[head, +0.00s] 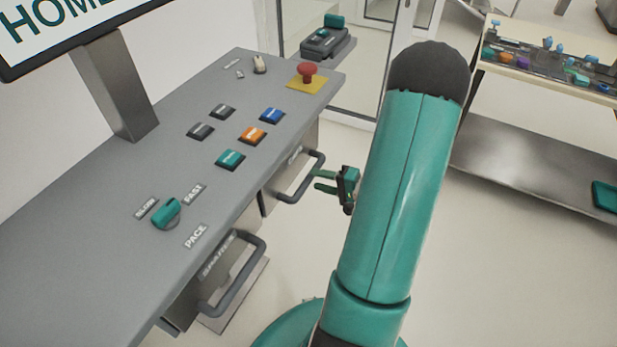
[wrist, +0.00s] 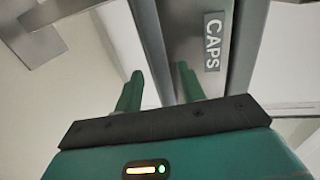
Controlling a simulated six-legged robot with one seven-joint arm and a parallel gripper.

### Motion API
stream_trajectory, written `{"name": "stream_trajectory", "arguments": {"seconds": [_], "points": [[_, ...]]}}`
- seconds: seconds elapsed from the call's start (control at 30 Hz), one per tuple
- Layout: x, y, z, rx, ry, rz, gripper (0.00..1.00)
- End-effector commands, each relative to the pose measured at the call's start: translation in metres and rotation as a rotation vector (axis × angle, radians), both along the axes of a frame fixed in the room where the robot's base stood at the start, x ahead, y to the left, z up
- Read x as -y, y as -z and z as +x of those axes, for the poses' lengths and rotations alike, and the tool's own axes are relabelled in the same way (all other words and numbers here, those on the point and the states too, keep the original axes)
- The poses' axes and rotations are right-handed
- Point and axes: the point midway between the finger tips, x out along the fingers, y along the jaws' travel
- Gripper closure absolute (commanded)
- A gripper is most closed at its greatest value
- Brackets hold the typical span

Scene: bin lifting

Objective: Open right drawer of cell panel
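The cell panel (head: 110,190) is a grey console with two drawers on its side. The right drawer (head: 283,182) is the farther one, with a grey bar handle (head: 308,184). In the wrist view its front carries a CAPS label (wrist: 213,42), and the handle bar (wrist: 151,38) runs down between my green fingers. My gripper (head: 317,181) is at this handle in the head view; the wrist view shows my gripper (wrist: 160,88) with its fingers apart, one on each side of the bar. Contact with the bar cannot be told. The drawer looks closed.
The left drawer (head: 215,285) with its own handle (head: 240,287) is nearer. A red button (head: 307,70) and several coloured buttons sit on the panel top. A table (head: 590,92) with small parts stands at the right. Floor (head: 490,260) right of the panel is clear.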

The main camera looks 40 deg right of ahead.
Motion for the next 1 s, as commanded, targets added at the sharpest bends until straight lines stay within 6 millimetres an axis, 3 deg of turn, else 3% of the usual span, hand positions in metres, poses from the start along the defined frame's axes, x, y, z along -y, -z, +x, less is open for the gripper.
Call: {"name": "stream_trajectory", "arguments": {"seconds": [0.2,0.57,0.8,1.0], "points": [[-0.012,0.006,0.030,0.000,-0.002,-0.001,0.60],[-0.015,0.007,0.038,0.000,0.000,0.000,0.60],[-0.015,0.007,0.038,0.000,0.000,0.000,1.00],[-0.015,0.007,0.037,0.000,0.000,0.000,1.00]]}}
